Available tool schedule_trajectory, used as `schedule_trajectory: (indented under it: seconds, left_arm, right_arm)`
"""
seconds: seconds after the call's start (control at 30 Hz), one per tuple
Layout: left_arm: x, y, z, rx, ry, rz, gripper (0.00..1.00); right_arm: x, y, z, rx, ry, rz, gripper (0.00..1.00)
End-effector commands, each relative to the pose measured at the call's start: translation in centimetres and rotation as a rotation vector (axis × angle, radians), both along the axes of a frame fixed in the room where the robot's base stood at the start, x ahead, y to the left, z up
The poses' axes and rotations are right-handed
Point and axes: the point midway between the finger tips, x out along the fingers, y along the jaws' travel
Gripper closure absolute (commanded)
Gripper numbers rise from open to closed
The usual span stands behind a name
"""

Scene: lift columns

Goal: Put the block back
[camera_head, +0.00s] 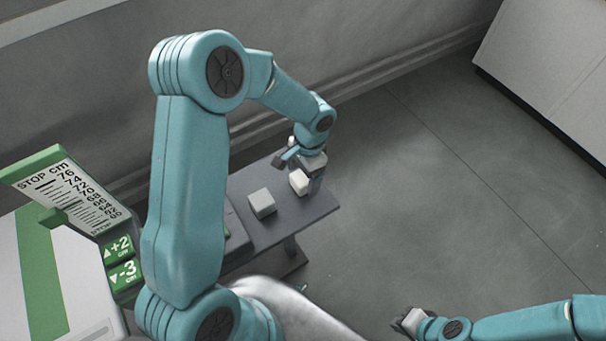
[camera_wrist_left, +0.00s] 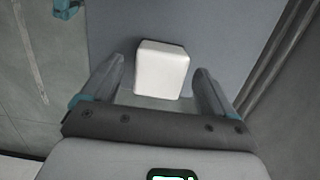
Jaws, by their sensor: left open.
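The pale grey block (camera_head: 262,202) sits on the narrow dark table.
The dark table (camera_head: 305,211) has bare room around the block. At the left stands a green and white panel (camera_head: 70,190) with a "STOP cm" scale and green buttons (camera_head: 119,248) marked +2 and -3. Open floor (camera_head: 430,200) lies to the right; a wall runs behind.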

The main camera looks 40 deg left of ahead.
Motion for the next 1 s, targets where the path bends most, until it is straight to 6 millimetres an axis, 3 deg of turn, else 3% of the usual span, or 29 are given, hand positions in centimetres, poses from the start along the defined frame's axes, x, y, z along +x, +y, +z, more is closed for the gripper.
schedule_trajectory:
  seconds: [0.3, 0.5, 1.0]
  left_arm:
    - [1.1, -0.3, 7.2, 0.000, -0.006, 0.001, 0.13]
    - [1.5, -0.4, 10.3, -0.001, -0.004, 0.000, 0.13]
    - [1.5, -0.4, 11.2, 0.000, -0.001, 0.000, 0.13]
  right_arm:
    - [0.0, 0.0, -0.2, 0.000, 0.001, 0.000, 1.00]
    - [0.0, 0.0, -0.2, 0.000, 0.001, 0.000, 1.00]
    - [0.0, 0.0, -0.2, 0.000, 0.001, 0.000, 1.00]
